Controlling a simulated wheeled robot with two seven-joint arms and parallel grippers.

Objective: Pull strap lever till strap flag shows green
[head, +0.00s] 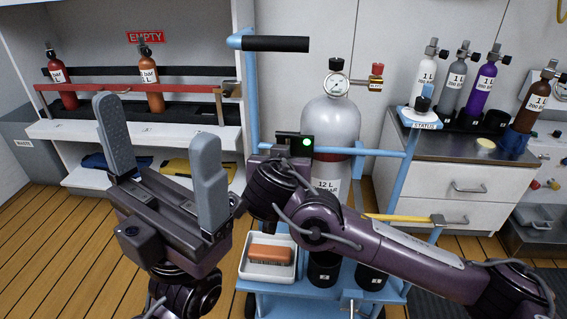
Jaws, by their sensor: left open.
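A large grey cylinder (331,115) labelled 12 L stands upright in a blue trolley. A dark red band (336,157) runs around it. A small dark box (289,139) at the trolley's upright shows a bright green flag (307,142). My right gripper (264,153) is at this box, mostly hidden by its own wrist; its fingers and any grip cannot be made out. The strap lever is not clearly visible and may be behind that hand. My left gripper (160,125) is open and empty, fingers pointing up, in front of the left shelf.
The trolley's black handle (275,44) sticks out above the box. A white tray (246,272) with an orange-brown block is low on the trolley. The left shelf (60,130) holds red and orange bottles under an EMPTY sign. Several small bottles stand on the right counter (475,148).

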